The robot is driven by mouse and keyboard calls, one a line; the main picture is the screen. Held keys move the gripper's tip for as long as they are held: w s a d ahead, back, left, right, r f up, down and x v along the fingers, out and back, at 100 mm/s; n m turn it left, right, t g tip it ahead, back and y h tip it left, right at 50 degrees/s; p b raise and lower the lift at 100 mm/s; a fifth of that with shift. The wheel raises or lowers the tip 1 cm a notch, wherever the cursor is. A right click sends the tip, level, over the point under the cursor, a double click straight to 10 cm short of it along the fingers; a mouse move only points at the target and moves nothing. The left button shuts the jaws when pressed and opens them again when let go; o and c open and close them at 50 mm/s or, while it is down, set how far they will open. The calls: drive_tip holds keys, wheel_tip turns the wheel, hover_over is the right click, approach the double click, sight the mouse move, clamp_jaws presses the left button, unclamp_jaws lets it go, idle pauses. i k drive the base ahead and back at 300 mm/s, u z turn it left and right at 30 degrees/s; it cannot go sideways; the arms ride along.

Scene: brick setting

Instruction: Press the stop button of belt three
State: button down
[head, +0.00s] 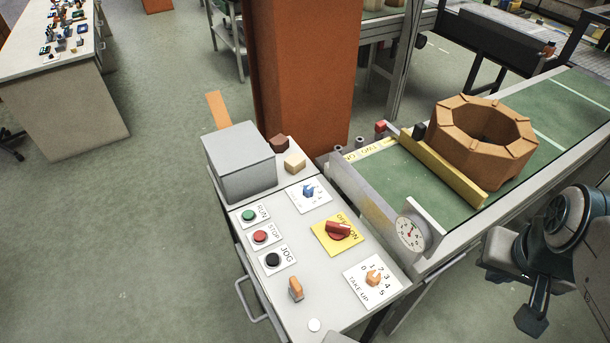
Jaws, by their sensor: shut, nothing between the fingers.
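The red STOP button (260,236) sits on a white label plate on the grey control panel (304,253), between the green RUN button (249,215) and the black JOG button (272,259). All three stand in a column at the panel's left. The button's cap is uncovered and nothing touches it. My gripper (533,318) is at the lower right, pointing down and shut with nothing in it. It is well to the right of the panel, across the belt frame from the button. I cannot read a belt number on the panel.
A grey box (239,162) stands behind the buttons. The panel also bears a red switch (338,231), an orange knob (373,278) and an upright orange piece (296,288). A gauge (411,232) rises at the belt's edge. A brown ring (484,138) sits on the green belt (569,110).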

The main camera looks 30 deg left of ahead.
sight(259, 235)
drive_tip(key=z, duration=0.05)
drive_tip(key=k, duration=1)
drive_tip(key=z, duration=1)
drive_tip(key=i, duration=0.85)
drive_tip(key=u, duration=3)
drive_tip(key=i, duration=0.5)
drive_tip(key=z, duration=0.1)
